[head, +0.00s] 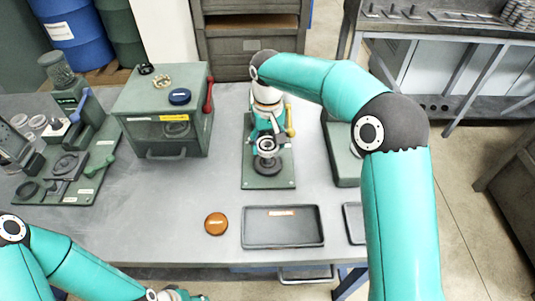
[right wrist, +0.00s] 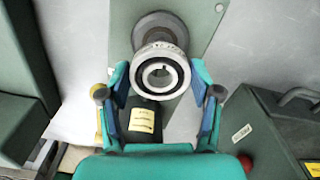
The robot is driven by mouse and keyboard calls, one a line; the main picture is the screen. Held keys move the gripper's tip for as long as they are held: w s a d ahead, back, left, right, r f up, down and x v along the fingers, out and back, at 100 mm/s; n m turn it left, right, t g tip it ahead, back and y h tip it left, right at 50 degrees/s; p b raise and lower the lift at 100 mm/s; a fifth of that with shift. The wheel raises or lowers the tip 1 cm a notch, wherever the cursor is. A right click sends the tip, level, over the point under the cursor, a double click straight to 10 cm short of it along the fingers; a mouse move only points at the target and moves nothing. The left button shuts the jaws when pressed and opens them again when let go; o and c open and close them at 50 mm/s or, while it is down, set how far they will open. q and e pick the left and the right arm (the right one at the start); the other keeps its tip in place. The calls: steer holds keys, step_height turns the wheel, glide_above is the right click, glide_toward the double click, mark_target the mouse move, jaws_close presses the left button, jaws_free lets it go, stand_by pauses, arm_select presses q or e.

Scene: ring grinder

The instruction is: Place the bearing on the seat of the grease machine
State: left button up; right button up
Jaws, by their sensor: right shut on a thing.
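The grease machine (head: 285,182) stands mid-table on a green base plate, with a yellow-handled lever on its right side. Its round dark seat (head: 267,166) shows near the front of the plate. My right gripper (head: 266,142) is over the seat, pointing down. In the right wrist view, the right gripper (right wrist: 160,78) is shut on the bearing, a pale metal ring (right wrist: 160,73) with a dark inner band. The bearing overlaps the dark flared seat (right wrist: 155,28); I cannot tell whether they touch. My left gripper (head: 180,295) is partly cut off at the bottom edge.
A green box (head: 140,133) with a red lever stands left of the grease machine. A green press fixture (head: 75,165) is at far left. An orange-brown round tin (head: 215,223) and an empty dark tray (head: 283,240) lie in front. Clear table lies between.

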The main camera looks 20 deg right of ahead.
mark_target(268, 155)
steer(key=shift+f, duration=2.4)
steer(key=shift+f, duration=0.15)
steer(key=o, duration=1.4)
steer(key=shift+c, duration=0.2)
step_height(268, 155, up, 12)
